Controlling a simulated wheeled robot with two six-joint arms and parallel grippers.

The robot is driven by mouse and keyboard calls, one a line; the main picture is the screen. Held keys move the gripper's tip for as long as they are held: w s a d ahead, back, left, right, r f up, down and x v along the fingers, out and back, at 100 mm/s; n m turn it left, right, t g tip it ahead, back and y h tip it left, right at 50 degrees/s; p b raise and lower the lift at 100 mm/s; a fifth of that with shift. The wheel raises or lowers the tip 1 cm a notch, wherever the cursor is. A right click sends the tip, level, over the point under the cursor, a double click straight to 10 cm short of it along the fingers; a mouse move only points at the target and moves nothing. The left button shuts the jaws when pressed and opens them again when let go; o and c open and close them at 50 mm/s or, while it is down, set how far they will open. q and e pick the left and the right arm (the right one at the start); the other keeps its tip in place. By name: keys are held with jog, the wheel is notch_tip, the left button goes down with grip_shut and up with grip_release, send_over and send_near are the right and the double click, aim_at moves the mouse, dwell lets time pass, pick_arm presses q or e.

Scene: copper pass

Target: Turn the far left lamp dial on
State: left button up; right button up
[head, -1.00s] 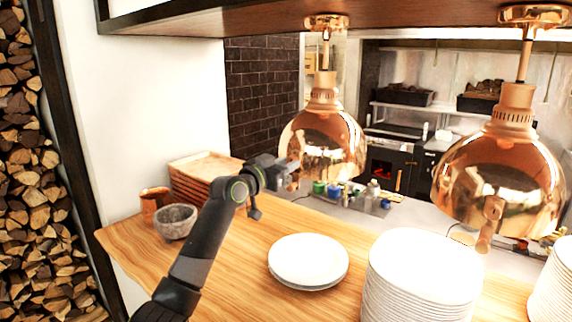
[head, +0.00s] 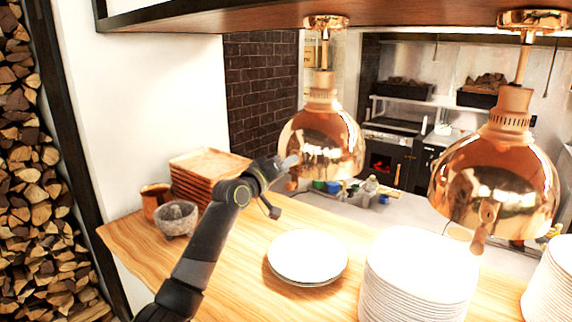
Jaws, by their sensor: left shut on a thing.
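The left copper heat lamp (head: 325,145) hangs from the shelf above the wooden counter. My left gripper (head: 291,163) is at the left edge of its shade, shut on the lamp's dial. A small copper-brown piece of the dial (head: 292,184) shows just below the fingers; the rest is hidden by the gripper. I cannot read the dial's setting. The right copper lamp (head: 497,180) hangs nearer, with its own brown dial (head: 480,237) at its lower front edge, untouched. My right gripper is not in view.
On the wooden counter (head: 240,270) are a flat plate stack (head: 307,258), a tall plate stack (head: 420,270), a stone bowl (head: 177,218), a copper mug (head: 154,200) and stacked wooden trays (head: 208,165). The shelf (head: 210,18) runs overhead.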

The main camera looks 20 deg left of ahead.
pick_arm(q)
jog(key=shift+n, duration=0.3)
jog(key=o, duration=1)
jog(key=shift+a, duration=0.1)
jog(key=shift+s, duration=0.1)
jog(key=shift+b+v, duration=3.45)
jog(key=shift+v, duration=5.15)
jog(key=shift+f, duration=0.2)
